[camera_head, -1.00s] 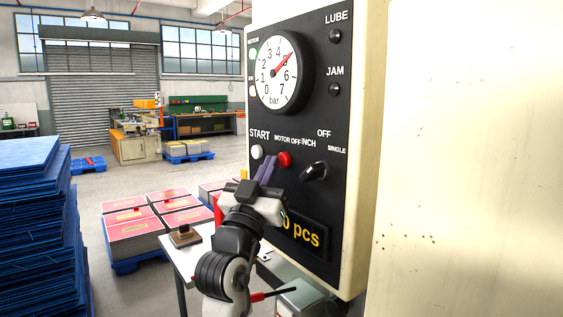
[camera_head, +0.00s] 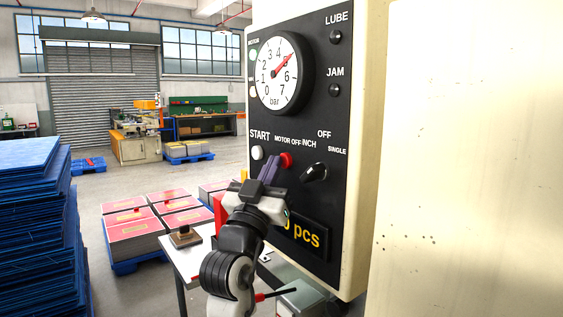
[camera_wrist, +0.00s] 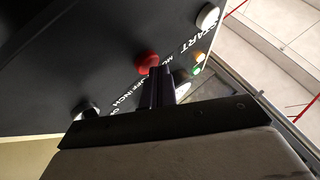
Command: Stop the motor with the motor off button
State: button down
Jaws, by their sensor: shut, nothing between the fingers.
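The red motor off button (camera_head: 286,160) sits on the black control panel (camera_head: 318,180), under its MOTOR OFF label. It also shows in the wrist view (camera_wrist: 147,61) as a red round cap. My gripper (camera_head: 273,160) is shut and empty, with its dark fingers together. The fingertips are just left of the red button in the head view. In the wrist view the fingertips (camera_wrist: 157,70) are right beside the cap and overlap its edge; I cannot tell whether they touch it. The button's pressed state cannot be made out.
The white start button (camera_head: 257,153) is left of the red one, and a black selector knob (camera_head: 314,172) is to its right. A pressure gauge (camera_head: 280,73) is above. A small table (camera_head: 188,262) stands below the panel. Blue stacked sheets (camera_head: 35,230) stand at the left.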

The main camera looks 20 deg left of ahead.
jog(key=shift+w+d, duration=0.15)
dwell(0.4)
jog(key=shift+s+a+b, duration=0.3)
jog(key=shift+s+a, duration=0.25)
jog(key=shift+s, duration=0.2)
jog(key=s+a, duration=0.1)
jog(key=s, duration=0.1)
jog(key=s+a+b, duration=0.1)
jog(key=s+a, duration=0.1)
dwell(0.4)
jog(key=shift+a, duration=0.1)
